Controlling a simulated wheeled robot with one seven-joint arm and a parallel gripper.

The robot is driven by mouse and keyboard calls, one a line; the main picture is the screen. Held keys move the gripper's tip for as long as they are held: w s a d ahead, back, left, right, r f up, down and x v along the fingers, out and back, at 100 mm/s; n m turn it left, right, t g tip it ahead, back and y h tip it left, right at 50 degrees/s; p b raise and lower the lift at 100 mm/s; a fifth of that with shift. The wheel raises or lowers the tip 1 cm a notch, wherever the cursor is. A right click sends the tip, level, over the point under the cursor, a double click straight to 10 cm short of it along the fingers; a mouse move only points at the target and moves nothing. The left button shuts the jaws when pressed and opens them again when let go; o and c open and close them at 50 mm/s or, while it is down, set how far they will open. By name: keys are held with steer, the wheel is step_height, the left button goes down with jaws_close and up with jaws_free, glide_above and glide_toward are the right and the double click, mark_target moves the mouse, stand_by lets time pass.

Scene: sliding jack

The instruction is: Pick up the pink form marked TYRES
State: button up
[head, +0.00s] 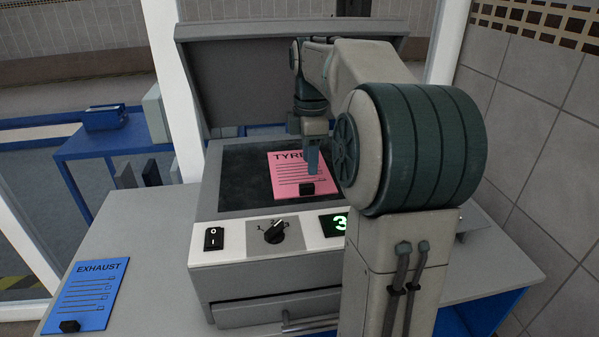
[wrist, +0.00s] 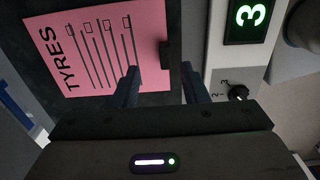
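The pink form marked TYRES (head: 287,180) lies on the dark bed (head: 240,172) of a grey machine whose lid is raised. In the wrist view the form (wrist: 100,45) shows its title, lines and check boxes. A small black block (head: 306,189) sits at its near edge; the wrist view also shows this block (wrist: 165,55). My gripper (head: 312,162) points down over the form, and its fingers hide part of the title in the head view. In the wrist view my gripper (wrist: 160,85) is open, its fingers apart and empty, with the block just beyond the gap between them.
The raised lid (head: 240,80) stands behind the bed. The front panel has a rocker switch (head: 214,239), a dial (head: 275,232) and a display (head: 333,225) reading 3. A blue EXHAUST form (head: 85,290) with a black block lies on the counter at left. A tiled wall stands right.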

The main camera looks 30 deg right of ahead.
mark_target(307, 184)
steer(key=f, duration=0.3)
steer(key=a+f+p, duration=0.1)
steer(key=f, duration=0.1)
steer(key=shift+s+f, duration=0.25)
steer(key=shift+f, duration=0.45)
jaws_close()
